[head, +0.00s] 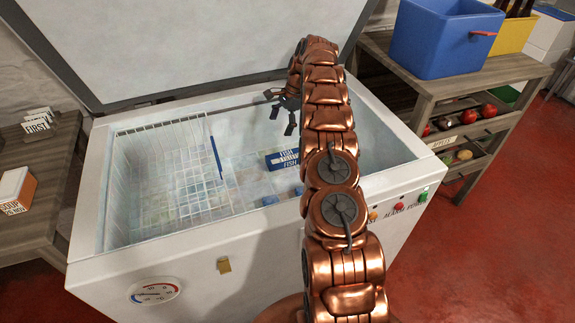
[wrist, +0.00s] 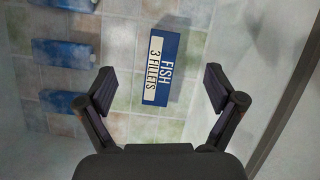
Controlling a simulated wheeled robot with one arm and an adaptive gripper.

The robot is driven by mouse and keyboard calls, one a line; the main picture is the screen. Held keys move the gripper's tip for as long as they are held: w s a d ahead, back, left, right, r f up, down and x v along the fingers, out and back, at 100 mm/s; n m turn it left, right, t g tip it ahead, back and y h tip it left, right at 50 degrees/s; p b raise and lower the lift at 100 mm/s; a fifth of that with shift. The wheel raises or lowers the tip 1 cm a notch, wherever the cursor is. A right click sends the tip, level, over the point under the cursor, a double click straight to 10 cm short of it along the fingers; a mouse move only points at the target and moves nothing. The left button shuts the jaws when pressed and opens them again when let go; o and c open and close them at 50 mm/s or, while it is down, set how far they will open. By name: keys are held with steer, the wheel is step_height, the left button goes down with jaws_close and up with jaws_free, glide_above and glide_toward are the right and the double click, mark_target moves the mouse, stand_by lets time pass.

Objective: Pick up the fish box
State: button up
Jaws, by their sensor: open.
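The fish box (head: 283,160) is blue with a white label and lies on the tiled floor inside the open chest freezer (head: 86,236). In the wrist view the fish box (wrist: 160,68) lies ahead, between the two fingers and beyond their tips, with its "FISH 3 FILLETS" lettering readable. My gripper (head: 283,117) hangs over the back part of the freezer, above and apart from the box. In the wrist view my gripper (wrist: 160,90) is open and empty. My arm hides part of the freezer's right side in the head view.
A wire basket (head: 180,165) fills the freezer's left side. Blue items (wrist: 68,55) lie left of the box in the wrist view. The freezer wall (wrist: 285,60) is close on the right. The raised lid (head: 190,40) stands behind. A shelf with a blue bin (head: 435,40) is right.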

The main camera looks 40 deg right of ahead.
steer(key=m+b, duration=0.2)
steer(key=b, duration=0.1)
glide_above(288, 155)
steer(key=s+d, duration=0.1)
steer(key=d, duration=0.2)
steer(key=f, duration=1)
steer(key=shift+a+f, duration=0.25)
steer(key=shift+x, duration=3.85)
steer(key=shift+w, duration=0.15)
steer(key=c, duration=1.5)
